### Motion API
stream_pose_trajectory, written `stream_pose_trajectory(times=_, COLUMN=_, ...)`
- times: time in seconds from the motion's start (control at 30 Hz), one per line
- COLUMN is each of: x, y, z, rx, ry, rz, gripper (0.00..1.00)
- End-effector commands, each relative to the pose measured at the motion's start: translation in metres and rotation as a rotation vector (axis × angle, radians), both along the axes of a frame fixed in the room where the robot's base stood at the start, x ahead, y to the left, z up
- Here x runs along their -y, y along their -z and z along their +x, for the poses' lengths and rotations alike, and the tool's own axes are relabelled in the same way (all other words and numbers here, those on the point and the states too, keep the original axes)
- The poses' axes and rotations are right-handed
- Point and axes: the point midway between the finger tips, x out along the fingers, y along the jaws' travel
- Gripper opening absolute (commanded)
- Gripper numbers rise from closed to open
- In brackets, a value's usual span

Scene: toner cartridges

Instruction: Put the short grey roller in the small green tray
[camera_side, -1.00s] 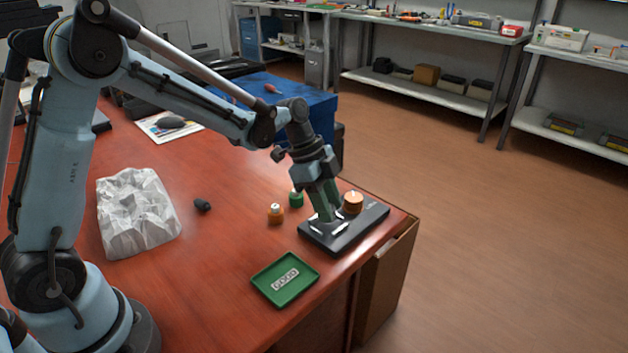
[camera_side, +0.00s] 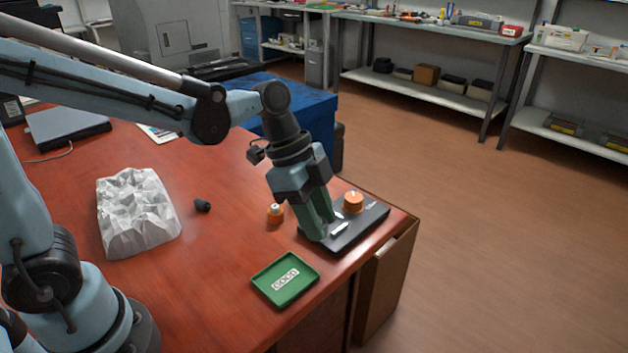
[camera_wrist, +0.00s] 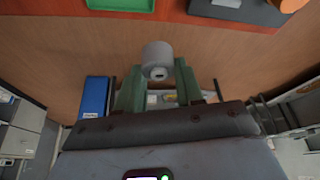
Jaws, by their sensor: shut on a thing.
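My gripper (camera_side: 318,228) is shut on the short grey roller (camera_wrist: 158,60). The wrist view shows the roller clasped between the tips of the green fingers (camera_wrist: 158,76), with one end and its dark centre facing the camera. In the side view the fingers hide the roller. They are over or beside the left end of the black base; any gap below them is unclear. The small green tray (camera_side: 268,272) lies near the table's front edge, left of and nearer than the base. Its floor bears a white label (camera_side: 285,279) and no roller.
The black base (camera_side: 365,228) carries an orange knob (camera_side: 353,202) and a pale pad (camera_side: 339,228). A small orange-and-white piece (camera_side: 275,212) stands left of my gripper. A dark bulb-shaped piece (camera_side: 202,205) and a crumpled white block (camera_side: 136,212) are farther left. Table between block and tray is clear.

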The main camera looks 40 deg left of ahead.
Motion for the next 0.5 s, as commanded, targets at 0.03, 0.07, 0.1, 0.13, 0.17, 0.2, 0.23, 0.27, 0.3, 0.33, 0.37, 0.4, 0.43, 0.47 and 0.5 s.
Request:
stream_pose_trajectory(times=0.03, x=-0.009, y=0.009, z=-0.011, rx=-0.001, ry=-0.004, rz=0.0, gripper=0.07)
stream_pose_trajectory(times=0.07, x=-0.013, y=0.013, z=-0.017, rx=-0.001, ry=-0.004, rz=0.0, gripper=0.07)
stream_pose_trajectory(times=0.1, x=-0.018, y=0.018, z=-0.025, rx=-0.001, ry=-0.003, rz=0.0, gripper=0.07)
stream_pose_trajectory(times=0.13, x=-0.022, y=0.022, z=-0.03, rx=-0.001, ry=-0.003, rz=0.0, gripper=0.07)
stream_pose_trajectory(times=0.17, x=-0.024, y=0.025, z=-0.034, rx=-0.001, ry=-0.001, rz=-0.001, gripper=0.07)
stream_pose_trajectory(times=0.2, x=-0.027, y=0.029, z=-0.039, rx=0.0, ry=0.0, rz=-0.001, gripper=0.07)
stream_pose_trajectory(times=0.23, x=-0.029, y=0.031, z=-0.043, rx=0.0, ry=0.0, rz=-0.002, gripper=0.07)
stream_pose_trajectory(times=0.27, x=-0.03, y=0.033, z=-0.045, rx=0.0, ry=0.0, rz=-0.002, gripper=0.07)
stream_pose_trajectory(times=0.3, x=-0.031, y=0.035, z=-0.048, rx=0.0, ry=0.001, rz=-0.002, gripper=0.07)
stream_pose_trajectory(times=0.33, x=-0.032, y=0.036, z=-0.049, rx=0.0, ry=0.003, rz=-0.002, gripper=0.07)
stream_pose_trajectory(times=0.37, x=-0.032, y=0.038, z=-0.049, rx=0.0, ry=0.004, rz=-0.002, gripper=0.07)
stream_pose_trajectory(times=0.4, x=-0.032, y=0.04, z=-0.049, rx=0.0, ry=0.004, rz=-0.002, gripper=0.07)
stream_pose_trajectory(times=0.43, x=-0.032, y=0.042, z=-0.049, rx=0.0, ry=0.004, rz=-0.002, gripper=0.07)
stream_pose_trajectory(times=0.47, x=-0.032, y=0.043, z=-0.049, rx=0.0, ry=0.004, rz=-0.002, gripper=0.07)
stream_pose_trajectory(times=0.5, x=-0.032, y=0.046, z=-0.049, rx=0.0, ry=0.004, rz=-0.002, gripper=0.07)
